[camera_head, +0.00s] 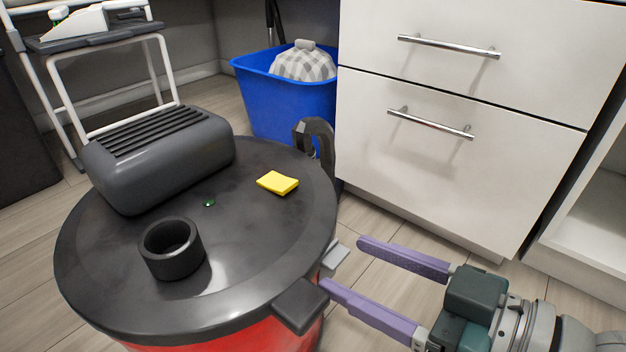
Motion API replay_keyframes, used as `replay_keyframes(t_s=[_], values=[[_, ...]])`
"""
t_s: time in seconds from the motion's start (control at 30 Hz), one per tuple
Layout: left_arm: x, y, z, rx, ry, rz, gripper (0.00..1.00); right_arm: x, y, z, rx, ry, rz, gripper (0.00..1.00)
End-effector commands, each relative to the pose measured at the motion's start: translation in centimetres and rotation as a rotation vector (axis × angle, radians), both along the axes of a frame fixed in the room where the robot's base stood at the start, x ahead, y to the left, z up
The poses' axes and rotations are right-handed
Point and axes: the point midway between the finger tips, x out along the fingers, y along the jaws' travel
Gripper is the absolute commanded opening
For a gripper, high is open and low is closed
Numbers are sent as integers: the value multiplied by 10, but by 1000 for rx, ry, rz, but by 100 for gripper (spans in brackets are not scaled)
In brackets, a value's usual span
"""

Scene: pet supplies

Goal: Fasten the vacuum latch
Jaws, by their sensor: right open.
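The vacuum (215,295) is a red drum with a dark grey lid, standing at the left and lower middle. A dark block-shaped tab (302,304) sticks out from the lid's rim at the lower right, and appears to be the latch. A small light-grey flat piece (336,254) shows beside the rim just behind it. My right gripper (342,265) comes in from the lower right, its two purple fingers apart and pointing at the rim. The nearer fingertip is close beside the dark tab; whether they touch is unclear. My left gripper is not in view.
On the lid are a grey motor housing (160,160), a round black port (172,248), a yellow sponge-like block (278,183) and a small green bit (209,203). Behind stand a blue bin (285,105) and white drawers (460,130). Wood floor shows between drum and drawers.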

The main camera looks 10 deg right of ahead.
Motion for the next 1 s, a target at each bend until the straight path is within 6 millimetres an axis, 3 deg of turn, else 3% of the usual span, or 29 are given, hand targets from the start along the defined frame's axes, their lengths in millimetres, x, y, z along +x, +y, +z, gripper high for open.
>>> replay_keyframes(t_s=[0.2,0.43,1.0], values=[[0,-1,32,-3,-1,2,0,-35,-28,14,-5,6,0,72],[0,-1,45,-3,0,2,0,-62,-50,18,-3,2,0,72],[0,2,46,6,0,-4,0,-67,-54,18,-1,-1,1,72]])
